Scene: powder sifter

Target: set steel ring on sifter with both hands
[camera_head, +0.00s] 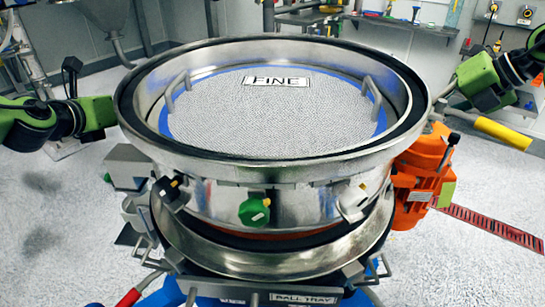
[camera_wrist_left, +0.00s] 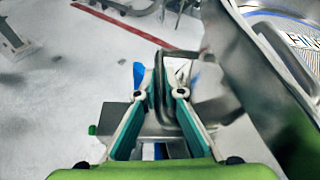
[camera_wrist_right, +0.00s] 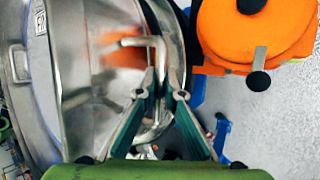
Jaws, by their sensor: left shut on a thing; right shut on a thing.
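The wide steel ring (camera_head: 275,166) with a black top edge is at the top of the sifter (camera_head: 310,205), around the fine mesh screen (camera_head: 270,115). I cannot tell whether the ring touches the sifter all round. My left gripper (camera_wrist_left: 166,92) is shut on a bent metal handle (camera_wrist_left: 177,55) on the ring's left side. My right gripper (camera_wrist_right: 161,88) is shut on a similar handle (camera_wrist_right: 152,42) on the right side. In the head view, the ring hides the left fingertips, and the right grip is hard to make out.
An orange motor (camera_head: 418,180) sticks out close below my right arm. Clamp knobs, one of them green (camera_head: 254,209), line the sifter's front. A labelled ball tray (camera_head: 290,298) is low at the front. Shelves with tools stand behind.

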